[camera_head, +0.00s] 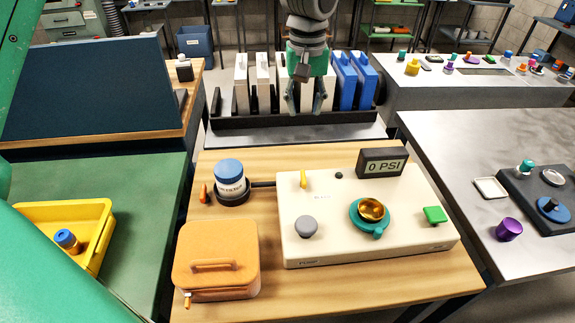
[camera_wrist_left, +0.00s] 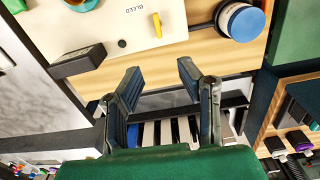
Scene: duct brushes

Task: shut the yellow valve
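The yellow valve (camera_head: 303,179) is a small upright yellow lever at the back left of a cream panel box (camera_head: 330,245). In the left wrist view the yellow valve (camera_wrist_left: 157,25) stands beside the printed word BLEED. My left gripper (camera_head: 304,108) hangs behind the box, in front of the row of upright panels. The left wrist view shows its two fingers (camera_wrist_left: 160,68) spread apart with nothing between them, short of the valve and not touching it. My right gripper is not in view.
The box carries a grey knob (camera_head: 306,227), a brass cup in a teal ring (camera_head: 371,210), a green button (camera_head: 435,215) and a display (camera_head: 383,163) reading 0 PSI. A blue-capped jar (camera_head: 230,180) and an orange case (camera_head: 216,260) stand left of it.

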